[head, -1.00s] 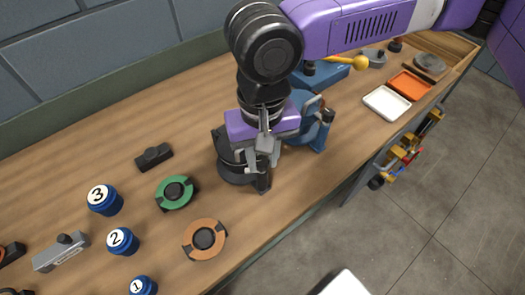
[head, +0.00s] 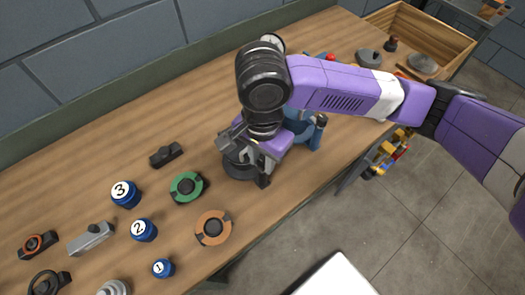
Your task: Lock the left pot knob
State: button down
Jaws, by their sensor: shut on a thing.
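A dark round pot (head: 240,172) stands on the workbench near the middle, partly covered by my arm. A black upright piece (head: 263,181), perhaps one of its knobs, shows at its front right side. My gripper (head: 238,140) is over the pot's back left edge, with its grey fingers turned to the left. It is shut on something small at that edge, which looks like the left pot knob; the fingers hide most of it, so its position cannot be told.
Left of the pot lie a green ring (head: 186,187), an orange ring (head: 212,228), a black block (head: 166,154) and several numbered blue knobs (head: 125,193). A blue vise (head: 310,133) stands close behind my gripper. A wooden tray (head: 425,35) is at the far right.

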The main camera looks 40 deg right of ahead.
aim_at(263, 163)
jog(key=shift+r+m+p, duration=0.1)
jog(key=shift+m+p, duration=0.5)
jog(key=shift+m, duration=0.1)
jog(key=shift+d, duration=0.1)
jog(key=c, duration=1.1)
grip_release()
notch_tip(263, 163, up, 8)
jog(key=shift+f+p, duration=0.2)
jog(key=shift+p, duration=0.45)
